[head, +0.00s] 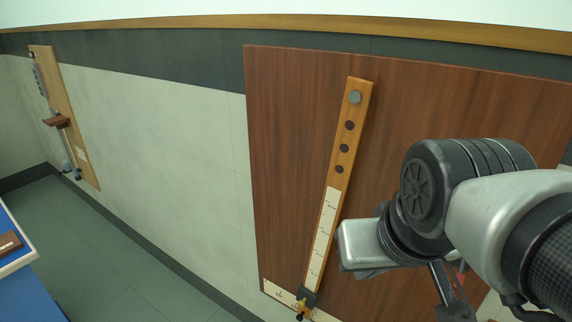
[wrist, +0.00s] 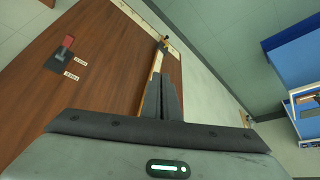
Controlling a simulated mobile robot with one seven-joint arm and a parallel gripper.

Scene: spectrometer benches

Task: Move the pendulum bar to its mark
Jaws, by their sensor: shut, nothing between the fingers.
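The pendulum bar (head: 340,170) is a long wooden strip on a dark wood panel. It hangs from a grey pivot at its top and leans, its lower end to the left. It has dark holes, a white ruled strip and a dark tip with a brass-coloured piece. The tip lies over a pale scale strip (head: 277,292) along the panel's bottom; I cannot tell which mark is meant. In the wrist view my gripper (wrist: 167,82) is shut and empty, in front of the bar (wrist: 156,66), hiding part of it. I cannot tell whether they touch.
A red-handled lever (wrist: 67,42) on a dark plate with two labels is on the panel (head: 290,150). A second wooden board (head: 70,120) with a small shelf hangs at the far left. A blue bench (head: 22,275) stands at lower left. Green floor between is clear.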

